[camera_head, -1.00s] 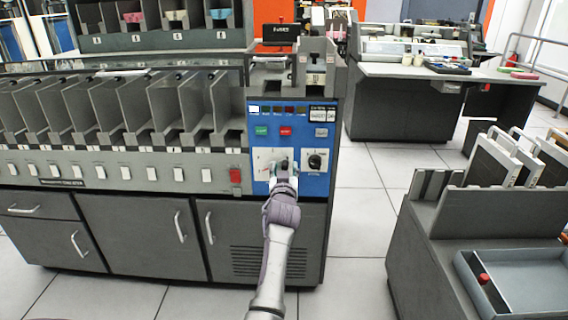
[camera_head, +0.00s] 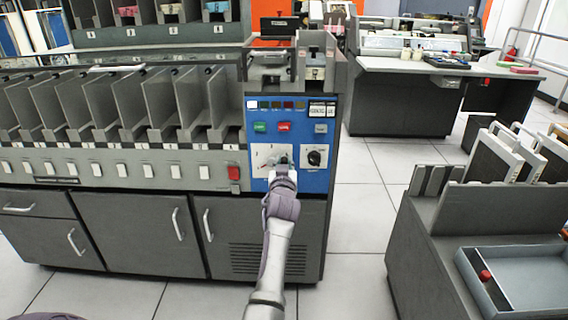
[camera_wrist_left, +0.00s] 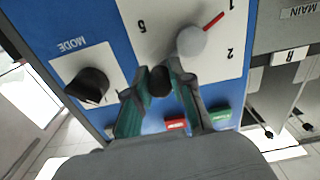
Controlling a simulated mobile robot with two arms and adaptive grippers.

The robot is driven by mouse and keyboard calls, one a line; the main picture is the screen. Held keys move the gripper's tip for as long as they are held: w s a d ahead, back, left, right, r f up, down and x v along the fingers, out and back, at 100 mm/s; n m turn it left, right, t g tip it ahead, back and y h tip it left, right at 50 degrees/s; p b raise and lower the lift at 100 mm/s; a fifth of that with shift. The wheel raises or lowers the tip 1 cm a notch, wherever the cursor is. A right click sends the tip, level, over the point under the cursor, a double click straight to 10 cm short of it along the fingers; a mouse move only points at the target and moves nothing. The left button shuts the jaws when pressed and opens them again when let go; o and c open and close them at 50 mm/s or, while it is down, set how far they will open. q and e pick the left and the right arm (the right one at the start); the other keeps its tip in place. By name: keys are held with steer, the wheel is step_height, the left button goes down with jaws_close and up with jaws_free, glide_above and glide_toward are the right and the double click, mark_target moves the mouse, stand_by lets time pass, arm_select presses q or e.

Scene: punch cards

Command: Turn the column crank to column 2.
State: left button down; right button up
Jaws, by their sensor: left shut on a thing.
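The column crank has a round grey hub (camera_wrist_left: 192,42) and a black handle knob (camera_wrist_left: 160,80) on a white numbered plate (camera_head: 262,161) in the blue panel. In the left wrist view, which is turned round, the numerals 1, 2 and 5 show. A red pointer (camera_wrist_left: 214,20) runs from the hub toward 1. My left gripper (camera_head: 284,166) reaches the crank from below and covers part of the plate in the head view. In the left wrist view its teal fingers (camera_wrist_left: 157,92) are shut on the black handle knob. My right gripper is not in view.
The black MODE knob (camera_head: 314,157) sits right of the crank. Green (camera_head: 260,127) and red (camera_head: 284,127) buttons lie above it. A red switch (camera_head: 234,173) is to the left. A grey unit with a blue tray (camera_head: 525,270) stands at right. The floor between is clear.

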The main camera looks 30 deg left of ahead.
arm_select(q)
steer(key=shift+f+m, duration=0.1)
steer(key=shift+m, duration=0.2)
steer(key=shift+w+d+f+m, duration=0.15)
steer(key=shift+f+m, duration=0.2)
steer(key=shift+m, duration=0.45)
steer(key=shift+d+f+m, duration=0.1)
steer(key=shift+f+m, duration=0.2)
steer(key=shift+m, duration=0.6)
steer(key=shift+a+f+m+b, duration=0.15)
steer(key=shift+f+m, duration=0.3)
steer(key=shift+m, duration=0.8)
steer(key=shift+f+m+b, duration=0.2)
steer(key=shift+f+m, duration=0.3)
steer(key=shift+m, duration=0.8)
steer(key=shift+a+f+m+b, duration=0.15)
steer(key=shift+f+m, duration=0.3)
steer(key=shift+m, duration=0.8)
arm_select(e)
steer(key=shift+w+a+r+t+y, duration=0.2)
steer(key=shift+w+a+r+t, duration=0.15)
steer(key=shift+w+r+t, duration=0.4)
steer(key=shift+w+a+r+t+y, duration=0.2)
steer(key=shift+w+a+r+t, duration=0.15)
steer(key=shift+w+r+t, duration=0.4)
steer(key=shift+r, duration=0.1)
